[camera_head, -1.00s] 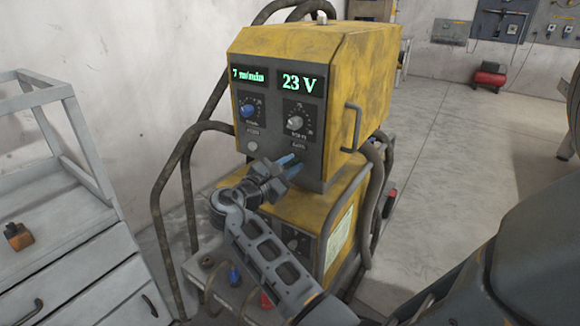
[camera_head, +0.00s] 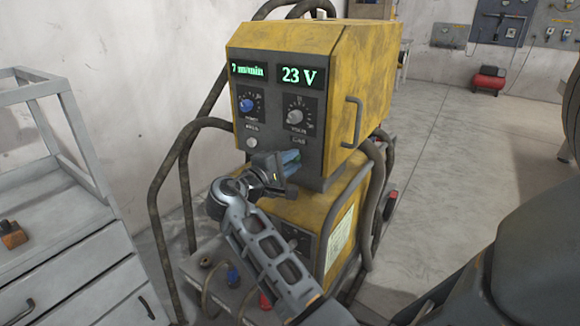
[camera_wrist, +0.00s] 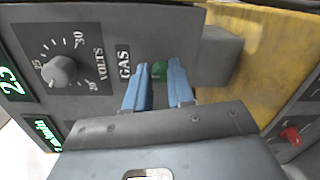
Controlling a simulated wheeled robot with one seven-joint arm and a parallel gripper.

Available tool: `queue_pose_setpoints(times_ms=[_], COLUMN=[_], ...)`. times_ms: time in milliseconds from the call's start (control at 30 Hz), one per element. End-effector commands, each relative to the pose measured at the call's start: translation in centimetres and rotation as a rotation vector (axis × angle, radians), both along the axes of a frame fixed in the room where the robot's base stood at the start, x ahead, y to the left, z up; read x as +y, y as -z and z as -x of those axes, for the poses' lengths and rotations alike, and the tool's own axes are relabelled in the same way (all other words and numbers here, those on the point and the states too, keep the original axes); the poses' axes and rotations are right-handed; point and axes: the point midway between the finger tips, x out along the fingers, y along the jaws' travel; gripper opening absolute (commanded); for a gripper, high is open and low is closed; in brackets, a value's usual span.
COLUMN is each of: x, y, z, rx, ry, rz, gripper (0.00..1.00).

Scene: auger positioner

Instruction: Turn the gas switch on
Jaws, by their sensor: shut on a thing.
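The yellow welding machine (camera_head: 330,60) has a grey front panel with a knob pair and green displays. Below the volts knob (camera_wrist: 61,70) is the GAS label (camera_wrist: 124,62), and beside that label is the small green gas switch (camera_wrist: 159,71). My gripper (camera_head: 291,160) is at the lower part of the panel, with its blue fingers on either side of the switch. In the wrist view my gripper (camera_wrist: 157,80) is shut on the switch. The fingers hide part of the switch's sides, and its exact turn angle is hard to tell.
A grey drawer cabinet (camera_head: 70,250) stands at left. The floor (camera_head: 450,150) at right is open.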

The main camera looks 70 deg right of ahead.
Motion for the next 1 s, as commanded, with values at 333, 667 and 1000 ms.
queue_pose_setpoints(times_ms=[333,667,1000], x=[0.09,0.08,0.07], y=[0.56,0.5,0.37], z=[0.09,0.15,0.17], rx=[-0.317,-0.561,-0.687], ry=[0.001,0.003,0.002], rz=[0.074,0.133,0.162], gripper=[0.0,0.0,0.0])
